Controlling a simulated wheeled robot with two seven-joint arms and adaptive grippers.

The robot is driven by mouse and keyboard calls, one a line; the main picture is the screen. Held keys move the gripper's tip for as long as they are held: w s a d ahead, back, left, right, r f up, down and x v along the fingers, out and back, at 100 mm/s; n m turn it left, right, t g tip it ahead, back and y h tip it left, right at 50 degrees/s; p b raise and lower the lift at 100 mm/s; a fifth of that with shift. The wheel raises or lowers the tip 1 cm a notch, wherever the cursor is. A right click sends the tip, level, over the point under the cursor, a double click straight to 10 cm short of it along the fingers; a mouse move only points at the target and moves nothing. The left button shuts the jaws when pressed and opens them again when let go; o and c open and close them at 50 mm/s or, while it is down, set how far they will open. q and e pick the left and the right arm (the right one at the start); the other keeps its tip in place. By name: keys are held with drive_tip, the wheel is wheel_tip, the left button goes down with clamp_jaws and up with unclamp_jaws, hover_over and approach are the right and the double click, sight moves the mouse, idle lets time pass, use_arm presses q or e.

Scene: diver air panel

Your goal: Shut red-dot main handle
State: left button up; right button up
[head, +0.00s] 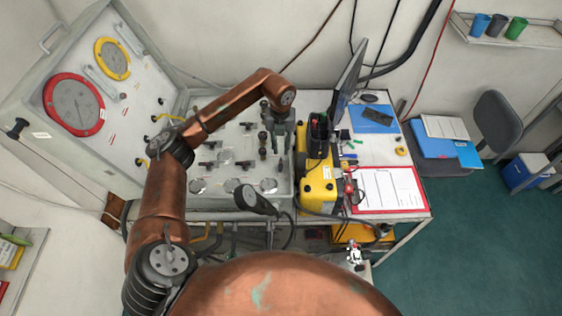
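The open grey air panel (236,197) lies on the bench with several black T-shaped handles and small round gauges. Its raised lid (133,120) carries a large red-ringed gauge (75,104) and a yellow-ringed gauge (113,58). I cannot make out a red dot that marks the main handle. My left arm reaches across the panel from the left. My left gripper (275,128) points down over the panel's right part, near upright black fittings. Its fingers are too small and hidden to show whether they are open.
A yellow case (318,186) stands close at the panel's right side. Beyond it are a monitor (348,82), a red-edged clipboard (389,190) and a blue folder (372,119).

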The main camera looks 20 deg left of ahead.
sight(281, 163)
use_arm(q)
wheel_tip(281, 163, down, 6)
drive_tip(key=shift+f+p, duration=0.2)
drive_tip(key=shift+p, duration=0.65)
drive_tip(key=shift+f, duration=0.7)
drive_tip(key=shift+c, duration=0.5)
clamp_jaws()
